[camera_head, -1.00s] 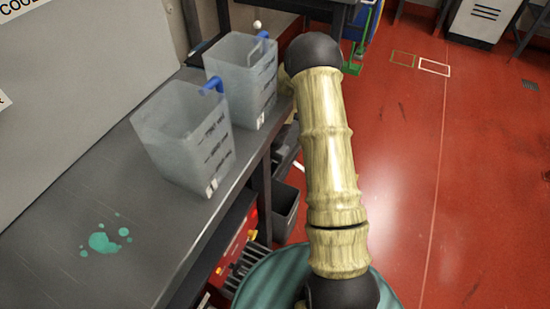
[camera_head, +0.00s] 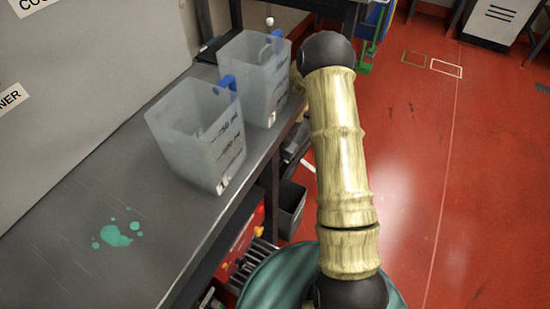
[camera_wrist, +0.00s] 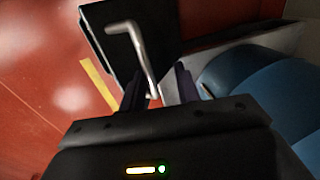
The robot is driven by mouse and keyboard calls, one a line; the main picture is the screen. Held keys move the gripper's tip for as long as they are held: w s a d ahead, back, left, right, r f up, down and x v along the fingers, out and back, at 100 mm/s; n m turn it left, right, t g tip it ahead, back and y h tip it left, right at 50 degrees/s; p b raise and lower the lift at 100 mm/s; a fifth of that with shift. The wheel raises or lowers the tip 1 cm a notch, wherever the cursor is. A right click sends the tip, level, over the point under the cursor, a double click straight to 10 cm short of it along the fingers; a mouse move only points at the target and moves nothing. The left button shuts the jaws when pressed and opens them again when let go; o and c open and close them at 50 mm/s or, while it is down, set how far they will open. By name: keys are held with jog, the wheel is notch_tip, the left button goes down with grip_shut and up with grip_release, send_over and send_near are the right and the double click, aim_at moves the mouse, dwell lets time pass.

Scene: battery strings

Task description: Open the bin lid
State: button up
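No bin lid can be made out for certain. In the wrist view, a dark box or panel (camera_wrist: 108,45) with a bent pale metal handle (camera_wrist: 140,52) lies ahead of my gripper (camera_wrist: 158,80). My gripper's two dark fingers stand apart, so it is open. The handle's lower end shows between them in the picture; I cannot tell whether it touches either finger. In the head view, my gripper is hidden beyond the arm. A dark open-topped bin (camera_head: 291,208) stands under the bench there; I cannot tell whether it is the task's bin.
Two translucent jugs (camera_head: 198,138) (camera_head: 252,80) with blue handles stand on the grey bench (camera_head: 70,215), near a teal spill (camera_head: 115,236). A blue rounded object (camera_wrist: 262,88) is close on the right in the wrist view. Red floor (camera_head: 430,150) is clear to the right.

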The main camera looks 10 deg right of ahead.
jog(key=shift+r, duration=0.1)
notch_tip(320, 180, up, 17)
jog(key=s+d+p, duration=0.2)
jog(key=p, duration=0.3)
jog(key=shift+d, duration=0.25)
jog(key=shift+s, duration=0.15)
